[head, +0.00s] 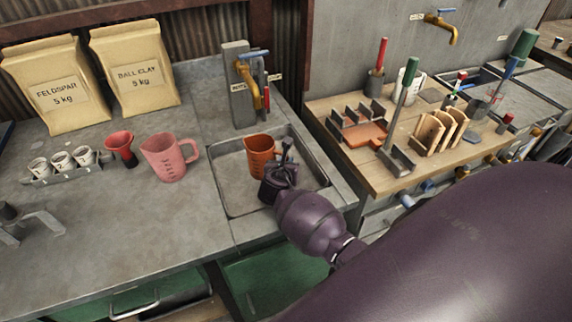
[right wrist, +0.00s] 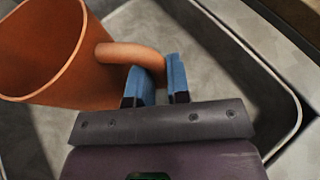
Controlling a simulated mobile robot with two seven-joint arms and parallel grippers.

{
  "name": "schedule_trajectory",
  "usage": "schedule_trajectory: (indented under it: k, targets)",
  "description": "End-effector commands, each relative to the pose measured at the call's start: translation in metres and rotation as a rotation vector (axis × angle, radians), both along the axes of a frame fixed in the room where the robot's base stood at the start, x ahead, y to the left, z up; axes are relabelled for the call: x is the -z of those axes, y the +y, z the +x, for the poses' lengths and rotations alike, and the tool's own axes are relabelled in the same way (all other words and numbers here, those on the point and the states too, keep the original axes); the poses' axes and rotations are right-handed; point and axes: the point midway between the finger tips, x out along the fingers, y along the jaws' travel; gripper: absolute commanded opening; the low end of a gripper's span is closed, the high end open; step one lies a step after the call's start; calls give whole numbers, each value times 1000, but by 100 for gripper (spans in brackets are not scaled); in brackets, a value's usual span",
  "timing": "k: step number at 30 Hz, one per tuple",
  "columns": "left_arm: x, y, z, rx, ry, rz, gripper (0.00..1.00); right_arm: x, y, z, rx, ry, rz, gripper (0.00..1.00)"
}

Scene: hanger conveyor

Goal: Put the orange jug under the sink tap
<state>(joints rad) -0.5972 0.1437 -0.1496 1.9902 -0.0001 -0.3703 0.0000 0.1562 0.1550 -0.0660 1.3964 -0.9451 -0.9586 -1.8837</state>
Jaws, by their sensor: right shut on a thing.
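The orange jug (head: 260,152) is upright in or just above the sink basin (head: 228,205), below the brass tap (head: 251,88) with its blue handle. I cannot tell whether its base touches the basin floor. My right gripper (head: 286,165) is at the jug's right side. In the right wrist view the blue fingers of my right gripper (right wrist: 156,82) are shut on the handle of the jug (right wrist: 45,60), which looks empty inside. My left gripper is not in view.
A pink jug (head: 168,157), a red funnel (head: 121,148) and small white cups (head: 62,160) stand on the counter left of the sink. Paper sacks (head: 137,65) stand behind. A wooden bench (head: 340,150) with tools is on the right.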

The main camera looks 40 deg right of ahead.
Motion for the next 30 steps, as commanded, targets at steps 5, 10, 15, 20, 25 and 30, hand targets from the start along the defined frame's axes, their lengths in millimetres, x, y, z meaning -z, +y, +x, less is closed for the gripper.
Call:
schedule_trajectory:
  k: [5,10,15,20,25,30]
  targets:
    - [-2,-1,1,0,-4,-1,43,1,0,0,0,1,1,18]
    - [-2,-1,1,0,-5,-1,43,1,0,0,0,1,1,43]
    - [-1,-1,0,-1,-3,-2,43,1,0,0,0,1,1,43]
    - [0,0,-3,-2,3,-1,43,-1,1,-1,0,1,1,43]
    - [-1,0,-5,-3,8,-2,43,-8,14,-12,-2,1,2,43]
    - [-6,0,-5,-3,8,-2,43,-21,36,-33,-1,0,3,43]
